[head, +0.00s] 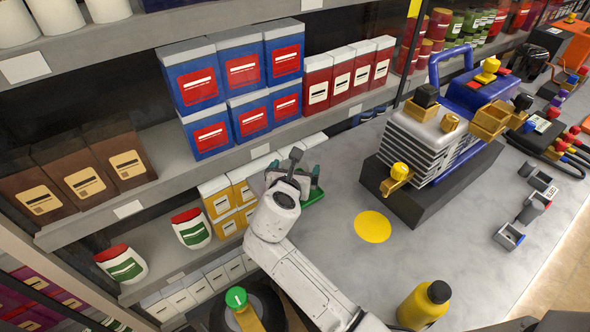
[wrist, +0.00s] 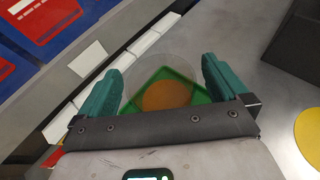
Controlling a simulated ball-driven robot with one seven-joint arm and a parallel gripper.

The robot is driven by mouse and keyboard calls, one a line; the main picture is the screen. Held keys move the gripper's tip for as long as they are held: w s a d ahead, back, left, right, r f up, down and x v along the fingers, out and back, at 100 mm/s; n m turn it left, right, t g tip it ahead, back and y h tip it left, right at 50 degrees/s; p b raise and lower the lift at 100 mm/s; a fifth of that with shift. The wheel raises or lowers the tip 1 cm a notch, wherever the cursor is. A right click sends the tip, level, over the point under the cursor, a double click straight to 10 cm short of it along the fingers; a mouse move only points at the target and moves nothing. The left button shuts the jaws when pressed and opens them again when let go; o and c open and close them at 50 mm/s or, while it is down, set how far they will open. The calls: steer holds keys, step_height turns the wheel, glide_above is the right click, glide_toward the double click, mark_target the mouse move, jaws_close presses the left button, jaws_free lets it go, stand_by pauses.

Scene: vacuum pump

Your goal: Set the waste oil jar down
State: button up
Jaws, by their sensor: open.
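The waste oil jar (wrist: 165,93) is a clear round vessel with amber-brown oil low in it. In the wrist view it stands over a green tray (wrist: 208,97), between the two teal fingers of my gripper (wrist: 162,88). The fingers are apart, and the jar looks narrower than the space between them. In the head view my gripper (head: 293,176) is beside the shelves at the table's left edge, and the green tray (head: 315,195) shows partly behind it. I cannot make out the jar clearly there, because my wrist covers that spot.
A vacuum pump (head: 440,130) on a dark base stands to the right. A yellow disc (head: 372,227) lies on the grey tabletop between it and the arm. A yellow bottle (head: 425,305) with a black cap stands near the front. Stocked shelves (head: 215,160) border the left.

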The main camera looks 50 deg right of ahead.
steer(key=v, duration=1.2)
stand_by(0.4)
